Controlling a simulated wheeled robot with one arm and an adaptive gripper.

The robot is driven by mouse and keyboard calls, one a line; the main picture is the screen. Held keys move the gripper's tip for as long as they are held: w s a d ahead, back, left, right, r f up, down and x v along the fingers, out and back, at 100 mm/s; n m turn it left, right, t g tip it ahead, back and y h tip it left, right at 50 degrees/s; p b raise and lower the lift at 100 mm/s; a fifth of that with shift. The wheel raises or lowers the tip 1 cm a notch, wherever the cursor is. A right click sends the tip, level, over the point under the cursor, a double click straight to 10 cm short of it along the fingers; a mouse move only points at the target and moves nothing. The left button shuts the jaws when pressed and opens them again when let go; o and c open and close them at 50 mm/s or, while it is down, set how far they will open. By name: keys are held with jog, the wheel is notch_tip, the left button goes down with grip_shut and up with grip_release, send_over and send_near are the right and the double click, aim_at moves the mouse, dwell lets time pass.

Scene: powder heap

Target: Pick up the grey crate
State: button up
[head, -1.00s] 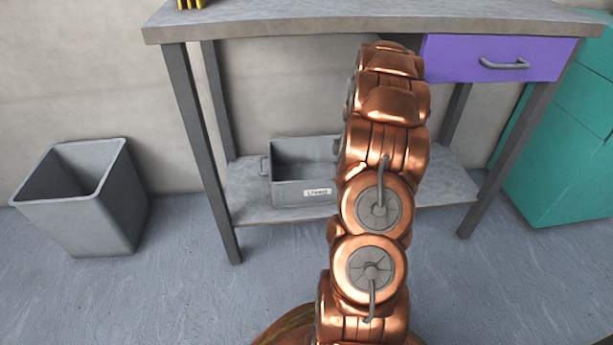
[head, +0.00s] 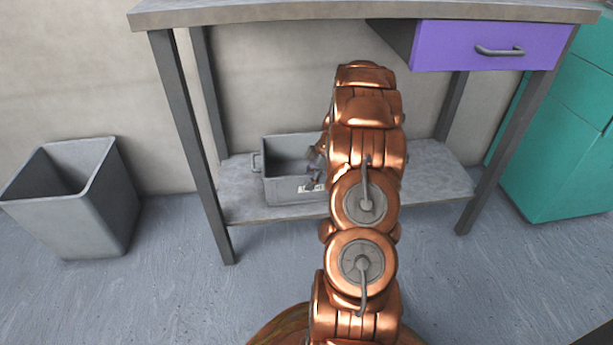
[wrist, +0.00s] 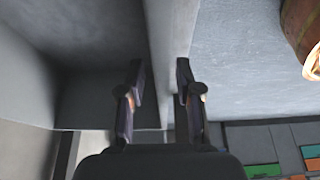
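The grey crate (head: 278,188) is an open-topped box with a side handle and a white label on its front. It sits upright on the table's lower shelf (head: 240,207). My arm hides its right part. My gripper (head: 315,168) is at the crate's front, by the label, partly hidden by my arm. In the wrist view my gripper (wrist: 160,76) is open, with its two fingers apart. The crate's wall (wrist: 168,40) runs between the fingers, with the inside of the crate to the left. Contact with the wall cannot be told.
The tabletop (head: 300,12) and a purple drawer (head: 490,46) lie above the shelf. Table legs stand on both sides. A grey bin (head: 90,210) stands on the floor at left, a teal cabinet (head: 560,150) at right. Floor in front is clear.

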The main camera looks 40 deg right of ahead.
jog(key=shift+w+a+f, duration=0.1)
jog(key=shift+a+f, duration=0.05)
jog(key=shift+f, duration=0.35)
jog(key=shift+c, duration=0.4)
grip_shut()
jog(key=shift+r, duration=0.1)
